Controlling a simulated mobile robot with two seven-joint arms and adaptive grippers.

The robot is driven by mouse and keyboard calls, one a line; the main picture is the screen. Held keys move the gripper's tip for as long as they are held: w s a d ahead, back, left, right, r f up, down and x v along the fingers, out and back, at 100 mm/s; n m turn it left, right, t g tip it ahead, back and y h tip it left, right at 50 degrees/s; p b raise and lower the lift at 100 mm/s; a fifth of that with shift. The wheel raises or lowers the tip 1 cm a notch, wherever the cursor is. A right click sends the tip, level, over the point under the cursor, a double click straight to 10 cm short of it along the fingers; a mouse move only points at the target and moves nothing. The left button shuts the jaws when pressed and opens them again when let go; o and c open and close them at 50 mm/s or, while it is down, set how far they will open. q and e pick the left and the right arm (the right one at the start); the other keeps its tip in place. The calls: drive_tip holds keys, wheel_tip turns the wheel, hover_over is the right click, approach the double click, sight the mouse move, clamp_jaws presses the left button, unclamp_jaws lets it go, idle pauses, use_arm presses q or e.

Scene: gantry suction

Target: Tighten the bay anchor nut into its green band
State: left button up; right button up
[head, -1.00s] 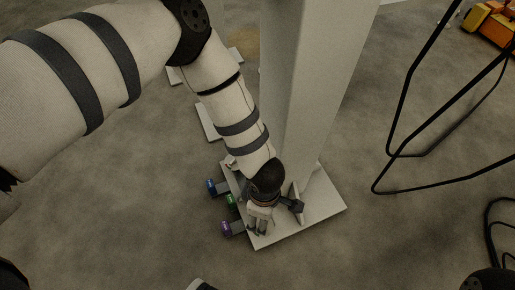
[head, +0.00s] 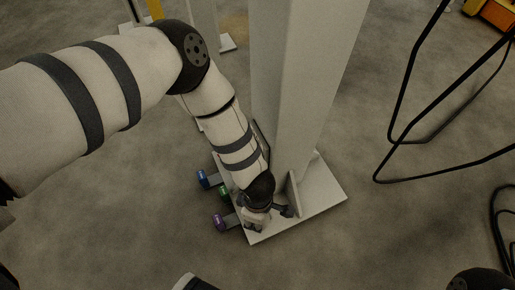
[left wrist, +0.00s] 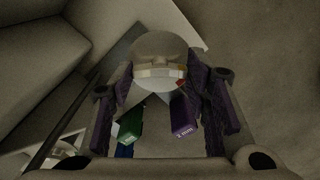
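A white steel column (head: 312,75) stands on a pale base plate (head: 320,195). My left gripper (head: 254,226) is low over the plate's left front part. In the left wrist view its two dark fingers (left wrist: 160,90) lie on either side of a pale round piece (left wrist: 160,48) with a bright band across it and a small red mark at its right. This piece may be the anchor nut. I cannot tell whether the fingers press on it. The arm and gripper hide it in the head view. No green band on it can be made out.
Blue (head: 203,178), green (head: 224,193) and purple (head: 219,222) tagged blocks stick out at the plate's left edge. The green (left wrist: 131,128) and purple (left wrist: 183,115) ones also show between the fingers. Black bent tubes (head: 405,130) stand to the right. The front floor is mostly clear.

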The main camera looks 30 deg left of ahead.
use_arm(q)
drive_tip(key=shift+m, duration=1.1)
drive_tip(key=o, duration=1.2)
drive_tip(key=shift+c, duration=0.2)
wheel_tip(320, 180, up, 12)
